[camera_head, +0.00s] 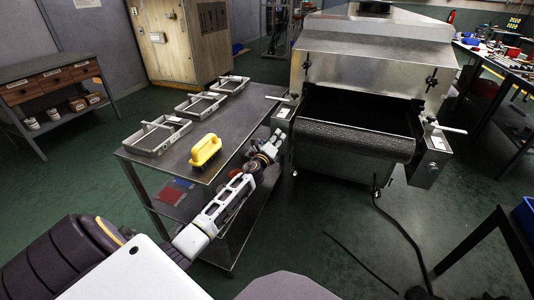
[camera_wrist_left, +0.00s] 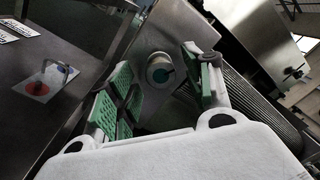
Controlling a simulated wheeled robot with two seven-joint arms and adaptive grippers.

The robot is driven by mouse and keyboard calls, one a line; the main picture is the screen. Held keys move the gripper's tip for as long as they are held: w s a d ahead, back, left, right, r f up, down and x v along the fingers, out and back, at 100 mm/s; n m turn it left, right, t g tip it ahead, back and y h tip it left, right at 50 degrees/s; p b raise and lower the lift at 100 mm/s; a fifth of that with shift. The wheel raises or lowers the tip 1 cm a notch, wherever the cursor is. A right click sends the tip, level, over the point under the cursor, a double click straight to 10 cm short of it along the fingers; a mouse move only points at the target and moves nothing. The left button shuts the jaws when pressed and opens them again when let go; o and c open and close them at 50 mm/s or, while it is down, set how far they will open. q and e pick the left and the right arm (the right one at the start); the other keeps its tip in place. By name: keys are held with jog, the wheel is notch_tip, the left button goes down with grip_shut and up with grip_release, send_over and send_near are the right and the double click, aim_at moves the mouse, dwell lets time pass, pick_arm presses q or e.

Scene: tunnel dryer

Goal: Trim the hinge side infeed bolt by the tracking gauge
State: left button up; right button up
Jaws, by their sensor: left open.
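The steel tunnel dryer (camera_head: 375,60) stands at the upper right, with its dark mesh infeed belt (camera_head: 355,138) facing me. Bolt brackets sit at its left infeed corner (camera_head: 283,112) and right infeed corner (camera_head: 436,143). My left gripper (camera_head: 279,134) is at the left corner, low against the bracket. In the left wrist view my left gripper (camera_wrist_left: 157,64) is open, and a round bolt end (camera_wrist_left: 159,72) with a dark green centre lies between its green-padded fingers, with no clear contact. A small plate with red and blue spots (camera_wrist_left: 45,80) shows left; I cannot tell whether it is the gauge.
A grey trolley (camera_head: 235,118) under my left arm carries several metal frames (camera_head: 157,137) and a yellow handled block (camera_head: 205,151). A dark cable (camera_head: 400,230) lies on the green floor. A workbench (camera_head: 510,65) stands at the right. Open floor lies before the dryer.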

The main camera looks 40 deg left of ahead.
pick_arm(q)
jog(key=v, duration=1.1)
dwell(0.5)
jog(key=shift+d, duration=0.1)
jog(key=shift+s+f, duration=0.1)
dwell(0.4)
